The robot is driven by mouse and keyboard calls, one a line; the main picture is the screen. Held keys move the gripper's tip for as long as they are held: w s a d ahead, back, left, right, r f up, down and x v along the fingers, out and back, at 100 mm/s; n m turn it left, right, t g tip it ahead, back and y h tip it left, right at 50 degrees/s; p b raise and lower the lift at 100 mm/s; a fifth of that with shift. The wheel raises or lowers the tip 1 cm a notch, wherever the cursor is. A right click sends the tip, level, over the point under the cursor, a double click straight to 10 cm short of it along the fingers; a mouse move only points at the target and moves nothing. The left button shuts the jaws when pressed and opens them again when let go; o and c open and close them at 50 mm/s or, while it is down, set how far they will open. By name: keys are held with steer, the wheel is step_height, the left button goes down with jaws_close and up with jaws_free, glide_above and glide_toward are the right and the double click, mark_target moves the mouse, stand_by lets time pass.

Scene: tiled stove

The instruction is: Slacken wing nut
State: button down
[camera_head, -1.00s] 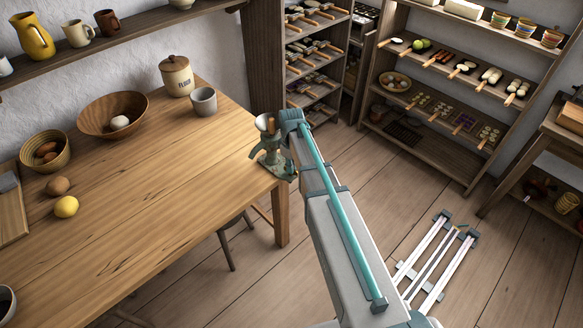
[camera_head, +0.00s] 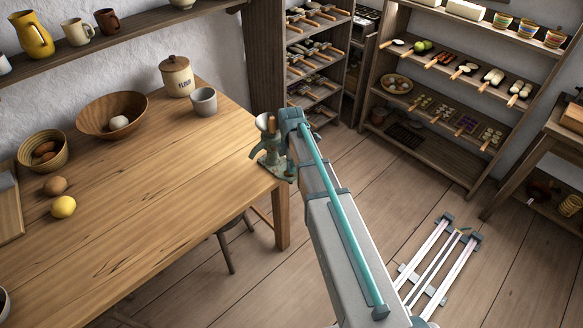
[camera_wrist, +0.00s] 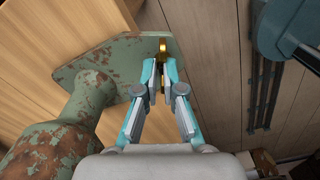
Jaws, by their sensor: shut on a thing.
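A green, rust-worn grinder (camera_head: 268,150) stands at the right corner of the wooden table (camera_head: 150,180). In the wrist view its green body (camera_wrist: 55,140) and flat plate (camera_wrist: 105,75) fill the left side. The brass wing nut (camera_wrist: 163,48) shows at the plate's right edge. My gripper (camera_wrist: 161,72) has its fingertips closed on the wing nut's lower part, with the upper part showing above them. In the head view the wing nut and fingertips are hidden by my arm and the grinder.
A grey cup (camera_head: 203,101), a flour jar (camera_head: 177,76) and a wooden bowl (camera_head: 112,114) stand at the table's back. A lemon (camera_head: 63,207) lies at the left. A stool (camera_head: 228,245) is under the table. Shelves (camera_head: 440,150) stand at the back right.

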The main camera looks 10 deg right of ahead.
steer(key=n, duration=0.7)
steer(key=shift+a+b, duration=0.15)
steer(key=shift+b, duration=0.2)
steer(key=n, duration=0.7)
steer(key=shift+s, duration=0.1)
steer(key=c, duration=1.3)
jaws_free()
steer(key=shift+r, duration=0.1)
step_height(320, 180, up, 12)
